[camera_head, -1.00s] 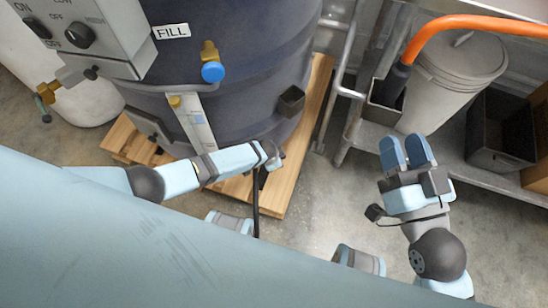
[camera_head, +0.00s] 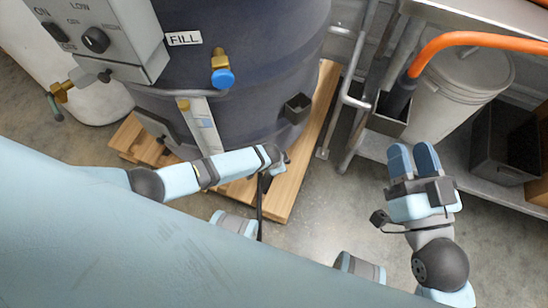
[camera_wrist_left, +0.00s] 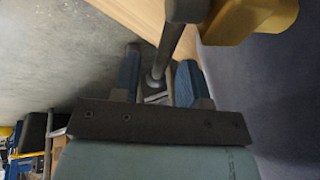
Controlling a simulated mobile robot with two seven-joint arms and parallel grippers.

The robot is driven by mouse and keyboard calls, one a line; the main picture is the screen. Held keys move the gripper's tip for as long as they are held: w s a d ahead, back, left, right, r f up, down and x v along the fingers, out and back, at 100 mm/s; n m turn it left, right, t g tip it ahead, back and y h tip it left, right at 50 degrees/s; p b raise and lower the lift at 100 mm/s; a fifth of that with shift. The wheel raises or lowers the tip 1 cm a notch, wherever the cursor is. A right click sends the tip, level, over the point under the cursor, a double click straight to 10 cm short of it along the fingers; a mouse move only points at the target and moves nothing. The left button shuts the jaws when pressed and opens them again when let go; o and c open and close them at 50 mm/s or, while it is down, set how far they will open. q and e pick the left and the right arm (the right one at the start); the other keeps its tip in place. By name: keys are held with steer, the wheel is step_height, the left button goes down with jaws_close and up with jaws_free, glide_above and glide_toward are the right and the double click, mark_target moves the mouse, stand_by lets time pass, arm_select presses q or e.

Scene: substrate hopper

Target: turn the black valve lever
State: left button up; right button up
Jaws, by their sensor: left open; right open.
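In the left wrist view, the black valve lever (camera_wrist_left: 174,45) is a dark bar running down from a dark hub beside a brass-yellow valve part (camera_wrist_left: 245,18). Its lower end lies between the two blue fingers of my left gripper (camera_wrist_left: 158,80), which are apart; contact is unclear. In the head view, my left gripper (camera_head: 278,165) is beside the lower drum, its fingers mostly hidden. A thin black bar (camera_head: 260,212) shows just below it; I cannot tell whether it is the lever. My right gripper (camera_head: 414,160) is open and empty over the floor at right.
The dark drum (camera_head: 260,60) stands on a wooden pallet (camera_head: 285,190). A brass valve with a blue knob (camera_head: 222,76) and a control box (camera_head: 100,35) are above. At right are a metal rack, a grey bin (camera_head: 445,100), an orange hose (camera_head: 470,40) and a black crate (camera_head: 503,135).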

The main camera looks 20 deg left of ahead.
arm_select(q)
steer(key=p+v, duration=0.5)
steer(key=v, duration=0.6)
steer(key=shift+s+r, duration=0.15)
steer(key=shift+r, duration=0.1)
arm_select(e)
steer(key=s+d+f+g+h, duration=0.1)
steer(key=d+f+g+h, duration=0.3)
steer(key=f, duration=0.6)
steer(key=shift+s+d+f+m+g, duration=0.2)
steer(key=shift+s+m+g, duration=0.15)
steer(key=shift+g, duration=0.25)
arm_select(q)
steer(key=shift+a, duration=0.1)
